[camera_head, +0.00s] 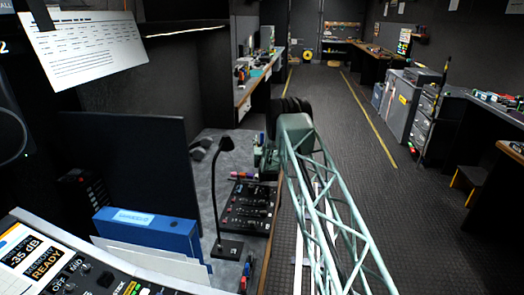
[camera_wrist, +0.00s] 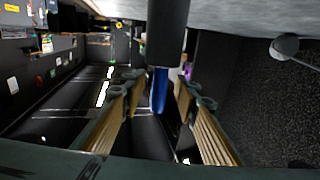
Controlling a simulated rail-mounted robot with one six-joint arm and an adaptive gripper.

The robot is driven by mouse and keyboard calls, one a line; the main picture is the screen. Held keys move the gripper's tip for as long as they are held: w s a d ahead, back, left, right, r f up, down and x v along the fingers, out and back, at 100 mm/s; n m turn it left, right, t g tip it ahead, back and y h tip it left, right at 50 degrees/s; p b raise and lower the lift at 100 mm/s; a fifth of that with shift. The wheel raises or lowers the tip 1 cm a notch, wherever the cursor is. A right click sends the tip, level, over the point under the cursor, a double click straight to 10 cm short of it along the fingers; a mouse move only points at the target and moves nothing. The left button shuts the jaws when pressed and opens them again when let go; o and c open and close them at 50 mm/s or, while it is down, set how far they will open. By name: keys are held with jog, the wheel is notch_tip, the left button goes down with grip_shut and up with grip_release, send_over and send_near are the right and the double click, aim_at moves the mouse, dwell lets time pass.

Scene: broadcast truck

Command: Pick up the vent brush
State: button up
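My gripper (camera_wrist: 157,92) is open in the wrist view, its two tan-padded fingers apart. A slim blue item (camera_wrist: 159,90) shows between the fingers, beside the end of a dark cylinder (camera_wrist: 168,32). It may be the vent brush, but I cannot tell. A small purple item (camera_wrist: 188,72) shows by the right finger. Neither finger visibly grips anything. In the head view my gripper (camera_head: 264,158) is at the right edge of the grey desk, near a small group of upright coloured items (camera_head: 259,138). It is partly hidden behind my arm.
On the desk (camera_head: 205,172) stand a gooseneck microphone (camera_head: 220,180), a mixer panel (camera_head: 247,207), a blue binder (camera_head: 150,232) and a dark monitor (camera_head: 135,165). Equipment cases (camera_head: 402,98) stand across the aisle. The aisle floor (camera_head: 345,125) is clear.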

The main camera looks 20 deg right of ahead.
jog(key=shift+w+d, duration=0.1)
jog(key=shift+w, duration=0.25)
dwell(0.4)
jog(key=c, duration=0.9)
